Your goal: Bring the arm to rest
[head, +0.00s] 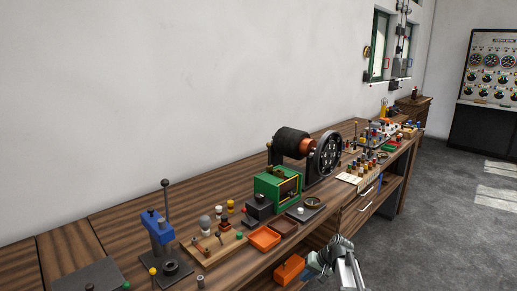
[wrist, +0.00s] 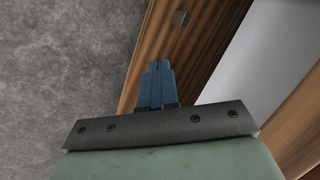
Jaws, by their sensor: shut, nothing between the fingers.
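My gripper shows in the wrist view (wrist: 159,68), its two blue fingers pressed together with nothing between them. It points past the brown wooden edge of the bench, with grey floor to the left. In the head view my arm's grey end shows at the bottom, in front of the bench (head: 60,237). The fingers cannot be made out there.
On the bench stand a dynamo with a black drum (head: 292,142), a green box (head: 270,186), a blue press (head: 157,228) and orange trays (head: 264,238). An orange bin (head: 288,269) sits lower, beside my arm. The floor (head: 440,220) at right is clear.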

